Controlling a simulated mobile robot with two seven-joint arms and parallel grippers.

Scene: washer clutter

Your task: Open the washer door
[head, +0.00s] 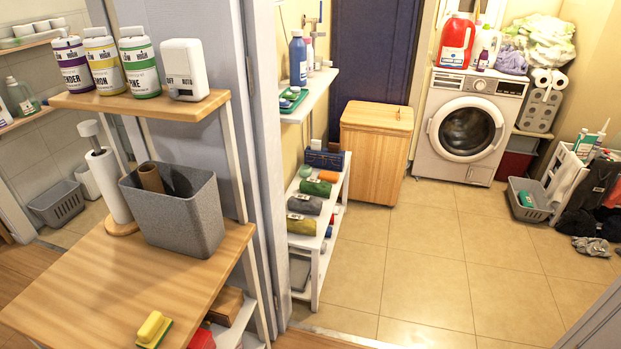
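The white washer (458,168) stands against the back wall at the upper right of the head view. Its round front door (466,129) has a white ring and dark glass, and it looks shut. The control panel with a dial runs along the washer's top front. Neither of my grippers shows in the head view, so I cannot tell what they hold.
A wooden shelf unit (170,284) with a grey bin (185,218) stands close at left. A doorway frame (268,170), white shelf (316,250) and wooden cabinet (374,160) are further in. A grey basket (530,208) sits right of the washer. Tiled floor (440,255) before the washer is clear.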

